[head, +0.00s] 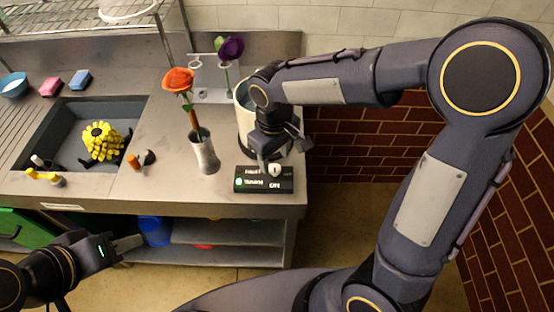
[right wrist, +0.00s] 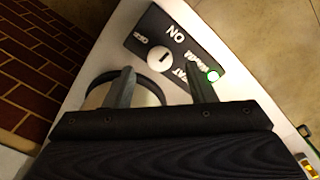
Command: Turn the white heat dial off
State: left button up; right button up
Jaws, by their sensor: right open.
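The white heat dial (right wrist: 160,58) is round with a short dark mark and sits on a black control box (right wrist: 178,42). "ON" is printed near it, and a small green light glows at one corner. In the head view the box (head: 250,186) lies near the counter's front edge, with the dial (head: 275,170) partly behind my right gripper (head: 272,160). In the right wrist view my right gripper (right wrist: 163,78) has its fingers apart and empty, with the dial just beyond and between the tips. My left gripper (head: 132,243) is low in front of the counter, away from the box.
A grey vase (head: 205,155) with an orange flower (head: 179,80) stands left of the box. A pale cylindrical container (head: 243,120) stands behind my right gripper. A sink (head: 68,112) holding a yellow object (head: 102,141) is further left. Counter between vase and box is clear.

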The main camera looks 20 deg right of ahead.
aim_at(275, 167)
jog(key=shift+f, duration=1.65)
jog(key=shift+c, duration=0.2)
jog(key=c, duration=0.9)
